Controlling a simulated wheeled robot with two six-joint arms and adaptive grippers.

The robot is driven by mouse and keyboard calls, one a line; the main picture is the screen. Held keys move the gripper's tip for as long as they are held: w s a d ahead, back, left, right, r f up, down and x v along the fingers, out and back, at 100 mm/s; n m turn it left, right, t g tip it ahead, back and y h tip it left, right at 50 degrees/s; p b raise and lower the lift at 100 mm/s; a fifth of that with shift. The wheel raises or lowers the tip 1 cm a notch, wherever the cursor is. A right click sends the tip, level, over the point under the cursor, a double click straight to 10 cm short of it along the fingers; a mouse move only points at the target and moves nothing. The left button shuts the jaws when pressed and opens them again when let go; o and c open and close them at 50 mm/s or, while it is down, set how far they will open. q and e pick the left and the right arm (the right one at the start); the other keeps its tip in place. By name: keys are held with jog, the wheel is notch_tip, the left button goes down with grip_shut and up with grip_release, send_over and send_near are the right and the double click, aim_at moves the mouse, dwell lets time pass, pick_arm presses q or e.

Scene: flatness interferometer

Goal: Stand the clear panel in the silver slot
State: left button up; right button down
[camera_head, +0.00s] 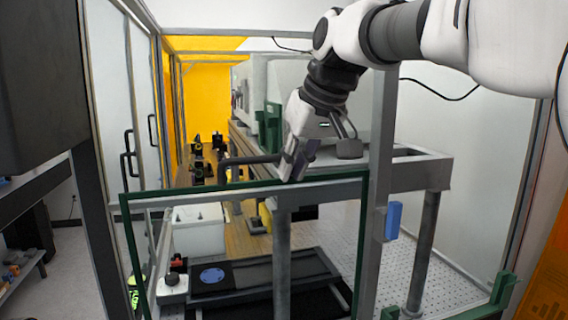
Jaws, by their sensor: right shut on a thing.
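The clear panel (245,184) is a large see-through sheet with a dark green edge. It is upright in the middle of the view, and its lower edge is out of frame. My right gripper (290,176) reaches down from the upper right and is shut on the panel's top edge. A silver rail (330,191) runs just below the panel's top edge in the picture. I cannot tell which silver part is the slot, or whether the panel touches it. My left gripper is not in view.
A silver post (382,150) with a blue box (393,221) stands right of the panel. Green brackets (503,290) are at the lower right. Through the panel show a white box (198,230) and a dark stage (262,272). Glazed doors with black handles (127,160) are at left.

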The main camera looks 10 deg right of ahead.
jog(key=shift+f+b, duration=0.6)
jog(key=shift+f, duration=0.25)
jog(key=c, duration=1.1)
grip_release()
jog(key=shift+s, duration=0.1)
jog(key=shift+f, duration=0.1)
